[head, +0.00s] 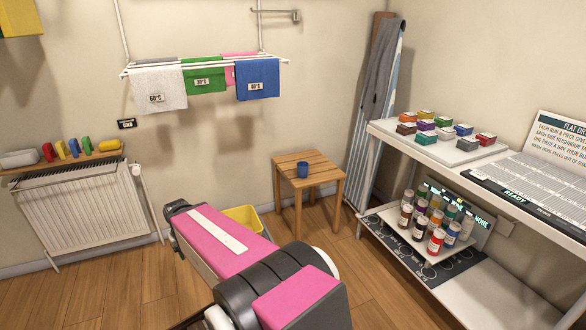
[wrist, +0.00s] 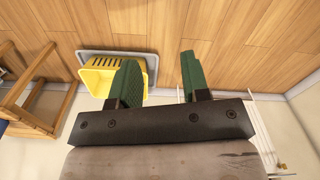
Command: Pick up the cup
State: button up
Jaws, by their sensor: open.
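A small blue cup (head: 303,169) stands upright on a square wooden stool (head: 320,172) near the back wall in the head view. My pink and grey arm reaches in from the bottom of the head view, and the gripper's fingers are hidden there. In the wrist view my gripper (wrist: 160,82) shows two green fingers, spread apart with nothing between them. The gripper is over the floor, beside a yellow basket (wrist: 103,75). The stool (wrist: 30,95) shows at the left edge of the wrist view.
The yellow basket (head: 243,219) is partly hidden behind my arm, left of the stool. A white shelf unit (head: 400,142) with coloured blocks and several jars stands at the right. A radiator (head: 82,208) is at the left. A drying rack (head: 205,65) with towels hangs above.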

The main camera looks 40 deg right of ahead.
aim_at(303, 170)
jog(key=i+z, duration=0.1)
jog(key=z, duration=1.45)
jog(key=i+j+z, duration=0.3)
jog(key=i+j, duration=0.2)
jog(key=j, duration=0.2)
jog(key=i+j+z, duration=0.15)
jog(key=j, duration=0.25)
jog(key=i, duration=0.1)
